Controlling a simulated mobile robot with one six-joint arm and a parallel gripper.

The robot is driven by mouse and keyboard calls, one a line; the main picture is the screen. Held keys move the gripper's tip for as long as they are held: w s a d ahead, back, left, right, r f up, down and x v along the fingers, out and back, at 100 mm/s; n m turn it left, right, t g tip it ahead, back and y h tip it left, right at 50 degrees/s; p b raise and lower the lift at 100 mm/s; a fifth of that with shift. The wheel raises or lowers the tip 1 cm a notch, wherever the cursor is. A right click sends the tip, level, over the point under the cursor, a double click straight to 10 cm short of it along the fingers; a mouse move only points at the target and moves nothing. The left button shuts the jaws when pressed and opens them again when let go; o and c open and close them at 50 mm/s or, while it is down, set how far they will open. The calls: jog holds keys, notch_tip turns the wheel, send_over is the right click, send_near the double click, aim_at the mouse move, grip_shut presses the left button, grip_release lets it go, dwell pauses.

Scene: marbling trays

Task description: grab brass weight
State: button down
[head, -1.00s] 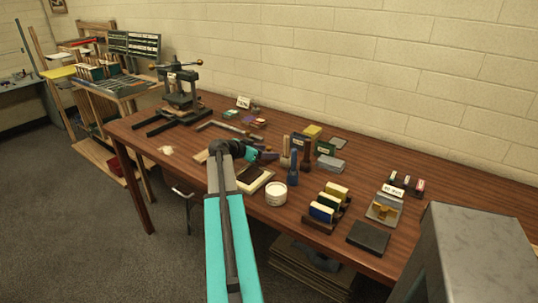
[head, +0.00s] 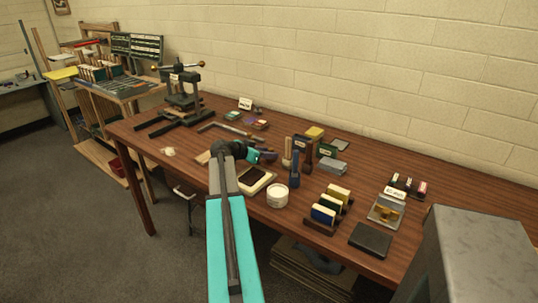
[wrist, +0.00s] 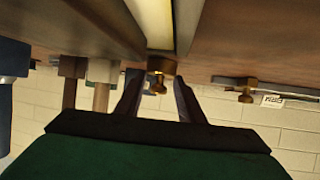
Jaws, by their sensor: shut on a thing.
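The brass weight (wrist: 158,68) is a small brass piece with a round knob, seen in the wrist view, where the table appears at the top and the wall below. It sits between the two fingertips of my gripper (wrist: 157,82), which is shut on it. In the head view my gripper (head: 266,156) is low over the table, just behind a cream tray with a dark inside (head: 258,188). The weight cannot be made out in the head view, hidden by my arm and gripper.
A white round tub (head: 277,196), a blue upright tool (head: 294,170) and a rack of coloured blocks (head: 318,228) stand to the right. A press (head: 180,98) is at the left. A dark slab (head: 371,240) lies near the front edge.

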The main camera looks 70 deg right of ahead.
jog(key=shift+r, duration=0.2)
jog(key=shift+r+b, duration=0.4)
jog(key=shift+r, duration=0.75)
jog(key=s+a+b, duration=0.1)
jog(key=a, duration=0.4)
jog(key=s+a+r+b, duration=0.1)
jog(key=a, duration=0.4)
jog(key=s+a+r, duration=0.1)
jog(key=a, duration=0.4)
jog(key=shift+s+a+r+b, duration=0.1)
jog(key=shift+a+r+b, duration=0.1)
jog(key=shift+a+b, duration=0.2)
